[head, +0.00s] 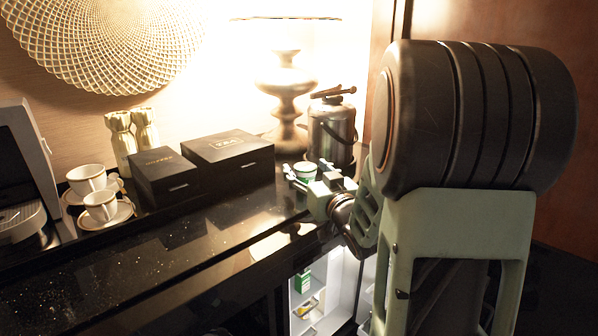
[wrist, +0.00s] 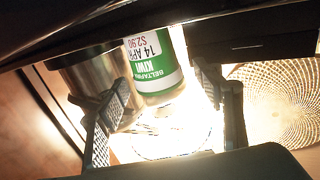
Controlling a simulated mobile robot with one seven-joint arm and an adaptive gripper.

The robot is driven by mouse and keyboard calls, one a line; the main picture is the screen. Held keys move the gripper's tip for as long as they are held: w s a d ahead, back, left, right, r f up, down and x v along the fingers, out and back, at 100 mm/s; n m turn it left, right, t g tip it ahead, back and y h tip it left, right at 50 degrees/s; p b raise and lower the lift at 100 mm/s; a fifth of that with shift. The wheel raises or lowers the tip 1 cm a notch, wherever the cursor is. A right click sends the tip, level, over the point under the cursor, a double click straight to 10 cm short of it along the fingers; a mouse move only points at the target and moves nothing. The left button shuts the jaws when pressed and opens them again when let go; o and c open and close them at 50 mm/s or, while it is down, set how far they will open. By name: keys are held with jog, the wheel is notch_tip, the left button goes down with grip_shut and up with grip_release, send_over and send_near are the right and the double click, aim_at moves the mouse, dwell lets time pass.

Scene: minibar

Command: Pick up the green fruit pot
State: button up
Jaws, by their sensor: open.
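The green fruit pot, a small pot with a white and green "KIWI" label, shows in the head view (head: 304,171) on the dark counter. In the wrist view the pot (wrist: 154,67) appears upside down, between the two fingers and nearer the left one. My gripper (head: 309,169) is open at the pot, with one finger on either side of it in the head view. The gripper's fingers also show in the wrist view (wrist: 164,82). I cannot tell whether either finger touches the pot. Part of the pot is hidden behind the gripper in the head view.
Black boxes (head: 228,157) and white cups (head: 101,206) are to the left. The counter's front strip (head: 150,265) is clear. An open fridge (head: 325,285) is below.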

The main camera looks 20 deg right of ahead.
jog(key=shift+s, duration=0.1)
jog(key=shift+c, duration=0.4)
jog(key=c, duration=1.2)
jog(key=shift+c, duration=0.2)
jog(key=shift+r, duration=0.25)
